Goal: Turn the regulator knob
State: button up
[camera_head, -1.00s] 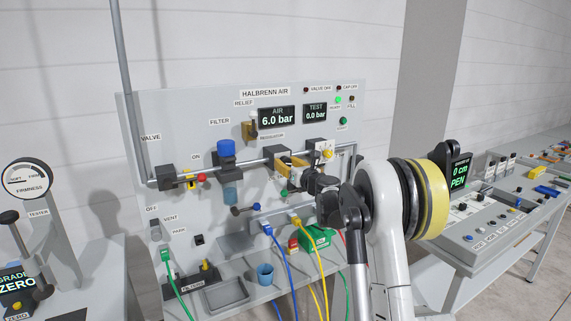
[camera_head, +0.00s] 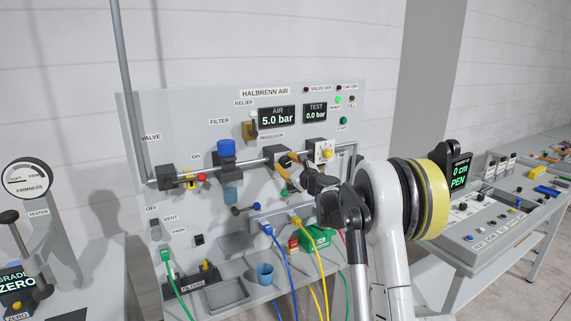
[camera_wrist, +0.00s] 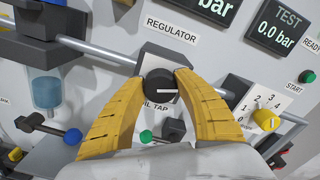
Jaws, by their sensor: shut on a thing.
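The black round regulator knob (camera_wrist: 160,86) sits below the REGULATOR label in the wrist view, with a white pointer line on its face pointing right. My gripper (camera_wrist: 160,88) has its two yellow fingers shut on the knob, one on each side. In the head view my gripper (camera_head: 287,166) is at the pipe on the panel, and the knob is mostly hidden behind it. The AIR display (camera_head: 277,117) reads 5.0 bar. The TEST display (camera_head: 315,113) reads 0.0 bar.
Left of the knob is a filter with a blue top (camera_head: 226,148). Close on the right is a yellow selector knob (camera_wrist: 266,120) on a numbered plate. A lever with a green ball (camera_wrist: 146,136) is just below. Blue and yellow hoses (camera_head: 283,262) hang below the panel.

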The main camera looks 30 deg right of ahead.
jog(key=n, duration=1.5)
jog(key=shift+f+n, duration=0.1)
jog(key=shift+n, duration=0.2)
jog(key=n, duration=0.4)
jog(key=shift+n, duration=0.3)
jog(key=n, duration=0.4)
jog(key=shift+n, duration=0.3)
jog(key=o, duration=1.2)
jog(key=shift+f, duration=0.1)
